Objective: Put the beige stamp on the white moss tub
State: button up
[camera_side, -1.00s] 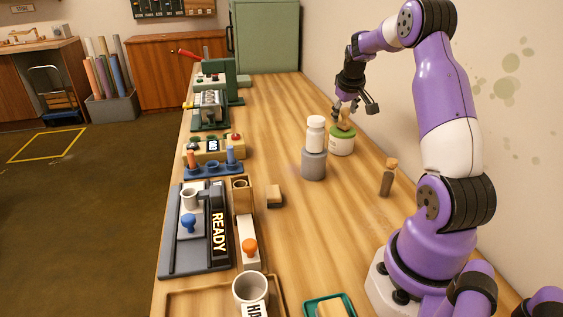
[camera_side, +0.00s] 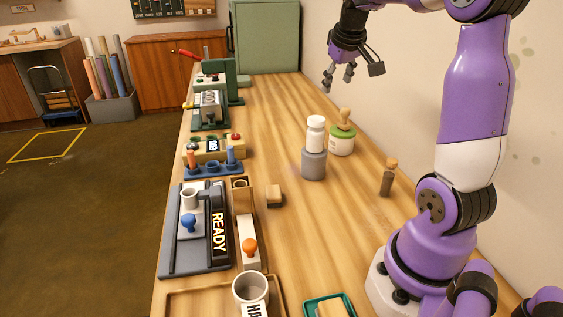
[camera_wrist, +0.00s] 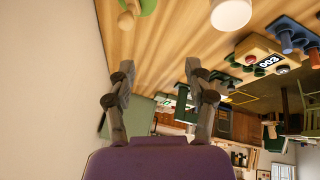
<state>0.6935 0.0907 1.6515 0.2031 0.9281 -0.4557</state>
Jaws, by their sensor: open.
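The beige stamp (camera_side: 344,117) stands upright, handle up, on the green top of the white moss tub (camera_side: 341,147), toward the right edge of the table. In the wrist view the stamp (camera_wrist: 127,20) and the tub's green top (camera_wrist: 147,6) are at the upper left, cut off by the frame edge. My gripper (camera_side: 338,79) is open and empty, above and apart from the stamp. In the wrist view both fingers (camera_wrist: 160,68) are spread with nothing between them.
A grey cylinder (camera_side: 314,165) with a white bottle (camera_side: 316,134) on it stands just left of the tub. A corked dark bottle (camera_side: 387,180) stands nearer the arm base. The wall is close on the right. Machines line the table's left side.

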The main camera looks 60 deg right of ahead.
jog(key=a+n+t+y, duration=0.2)
jog(key=a, duration=1.2)
jog(key=s+a+f+n+y, duration=0.2)
jog(key=s+a, duration=0.5)
jog(key=a, duration=0.6)
notch_tip(320, 180, down, 2)
jog(key=shift+f+n+t, duration=0.15)
jog(key=shift+n+t, duration=0.15)
jog(key=shift+n, duration=0.2)
